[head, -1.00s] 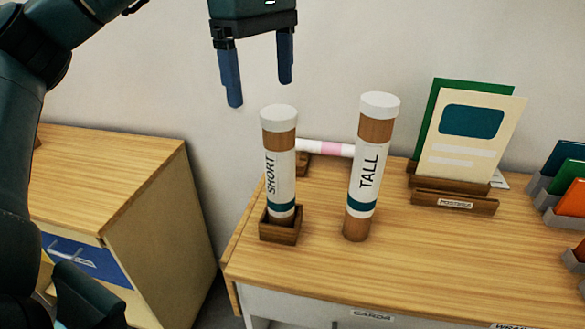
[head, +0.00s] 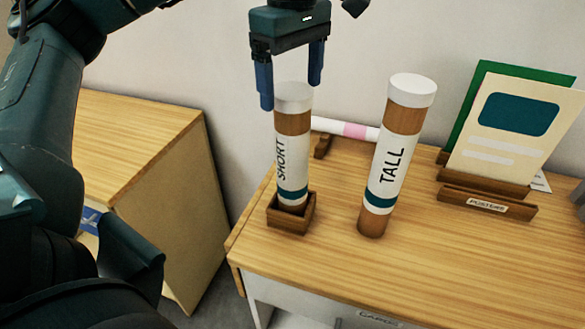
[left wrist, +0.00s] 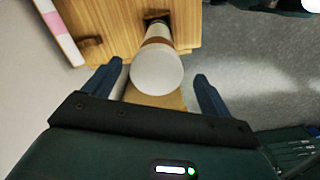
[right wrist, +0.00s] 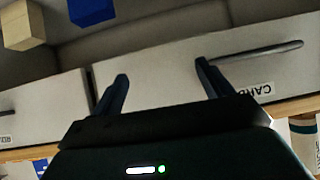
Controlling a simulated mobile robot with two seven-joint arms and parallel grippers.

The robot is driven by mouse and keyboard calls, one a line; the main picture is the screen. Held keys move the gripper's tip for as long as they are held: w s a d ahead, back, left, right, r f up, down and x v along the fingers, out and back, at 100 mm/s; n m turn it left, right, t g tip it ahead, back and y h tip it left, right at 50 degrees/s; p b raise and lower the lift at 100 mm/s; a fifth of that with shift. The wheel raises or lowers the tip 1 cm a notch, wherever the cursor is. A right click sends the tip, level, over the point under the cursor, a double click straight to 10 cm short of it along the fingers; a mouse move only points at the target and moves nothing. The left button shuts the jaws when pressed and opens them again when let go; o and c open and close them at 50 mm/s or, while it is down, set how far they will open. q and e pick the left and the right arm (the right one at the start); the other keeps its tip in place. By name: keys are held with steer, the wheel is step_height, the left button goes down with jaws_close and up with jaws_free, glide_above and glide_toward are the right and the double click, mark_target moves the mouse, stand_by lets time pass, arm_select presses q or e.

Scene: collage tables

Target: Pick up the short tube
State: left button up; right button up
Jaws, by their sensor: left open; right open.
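The short tube (head: 292,160), labelled SHORT with a white cap, stands upright in a small wooden holder (head: 291,221) on the table. My left gripper (head: 292,97) is open, pointing down over its top. In the left wrist view the tube's white cap (left wrist: 157,71) lies between the two open fingers (left wrist: 160,88). The tall tube (head: 391,155), labelled TALL, stands to the right on the bare table. My right gripper (right wrist: 164,88) is open and empty, facing drawer fronts in the right wrist view.
A pink-and-white roll (head: 352,130) lies on a wooden rest behind the tubes. A wooden card stand (head: 487,202) with cards is at the right. A second wooden cabinet (head: 150,160) is at the left. The table front between is clear.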

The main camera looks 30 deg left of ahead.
mark_target(292, 132)
arm_select(q)
steer(key=shift+w+a+f+p, duration=0.1)
steer(key=shift+f+p, duration=0.2)
steer(key=shift+f, duration=0.9)
steer(key=shift+w+a+f+p, duration=0.1)
steer(key=shift+f+p, duration=0.15)
steer(key=shift+f, duration=0.9)
steer(key=shift+d, duration=0.1)
steer(key=c, duration=1.4)
